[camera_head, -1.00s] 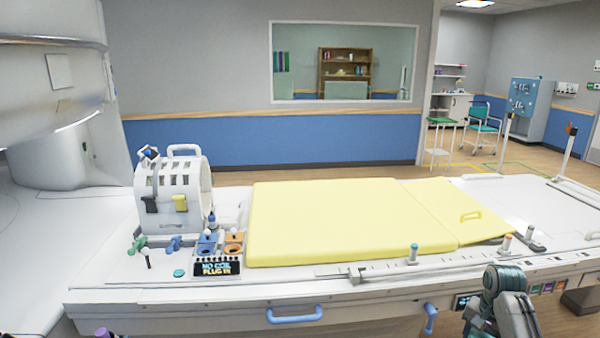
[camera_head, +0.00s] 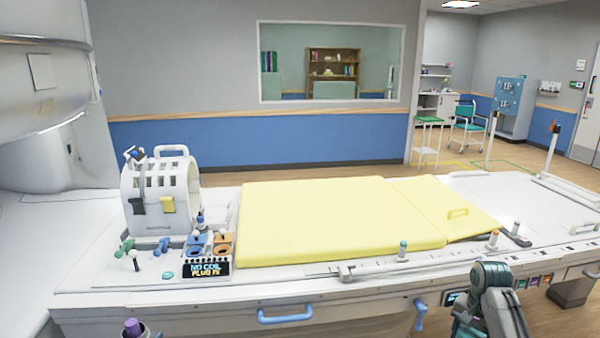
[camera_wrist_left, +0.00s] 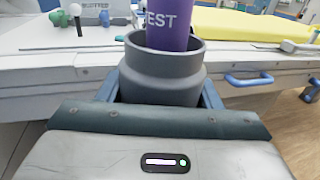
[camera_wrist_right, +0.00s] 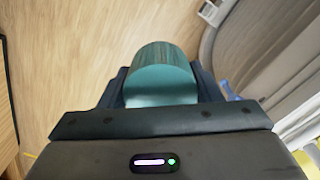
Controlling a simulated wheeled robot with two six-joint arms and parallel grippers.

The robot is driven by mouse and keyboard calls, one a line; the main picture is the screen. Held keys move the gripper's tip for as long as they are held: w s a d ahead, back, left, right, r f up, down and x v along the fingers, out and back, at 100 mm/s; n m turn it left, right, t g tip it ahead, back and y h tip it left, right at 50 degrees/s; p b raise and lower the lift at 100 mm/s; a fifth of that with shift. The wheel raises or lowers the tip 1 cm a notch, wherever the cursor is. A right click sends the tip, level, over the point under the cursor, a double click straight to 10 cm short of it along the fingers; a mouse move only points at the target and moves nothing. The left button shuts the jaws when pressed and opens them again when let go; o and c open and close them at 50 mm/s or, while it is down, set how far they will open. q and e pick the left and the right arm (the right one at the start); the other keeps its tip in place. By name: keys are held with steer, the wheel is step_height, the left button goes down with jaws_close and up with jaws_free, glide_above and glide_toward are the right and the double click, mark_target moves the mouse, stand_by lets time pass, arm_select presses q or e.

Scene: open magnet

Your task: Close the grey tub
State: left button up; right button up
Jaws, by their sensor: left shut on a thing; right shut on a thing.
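The grey tub (camera_wrist_left: 160,75) is held upright in the left wrist view, its round mouth open at the top. A purple cylinder (camera_wrist_left: 167,25) with white letters reading "TEST" stands in the mouth and sticks up out of it. My left gripper (camera_wrist_left: 160,98) is shut on the tub's sides. In the head view the purple cylinder's top (camera_head: 132,327) shows at the bottom left edge, with most of the tub cut off. My right gripper (camera_wrist_right: 162,88) is shut on a teal round piece (camera_wrist_right: 160,72) with a ridged side, apart from the tub.
The scanner table (camera_head: 190,310) with a yellow pad (camera_head: 330,220) runs across in front of me. A white head coil (camera_head: 160,205), coloured plugs and a small sign (camera_head: 205,269) stand on its left part. A blue handle (camera_head: 285,314) juts from the front side.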

arm_select(q)
steer(key=s+d+r+m+g+h, duration=0.3)
steer(key=s+d+r+m+h, duration=0.2)
steer(key=d, duration=0.5)
steer(key=s+d+r+m+g+h, duration=0.4)
steer(key=d+h, duration=0.4)
steer(key=d, duration=0.3)
steer(key=shift+s+d+r+m+g+h+b, duration=0.3)
steer(key=shift+s+r+m+b, duration=0.1)
steer(key=shift+s+r+m, duration=0.3)
steer(key=shift+f, duration=0.15)
steer(key=w+d+f+m+g+h, duration=0.2)
steer(key=d+m+g, duration=0.5)
steer(key=d+g, duration=0.5)
steer(key=d+h, duration=0.1)
steer(key=d, duration=0.2)
steer(key=shift+w+f+m, duration=0.2)
steer(key=shift+f+m, duration=0.05)
steer(key=shift+m, duration=0.15)
steer(key=shift+a, duration=0.1)
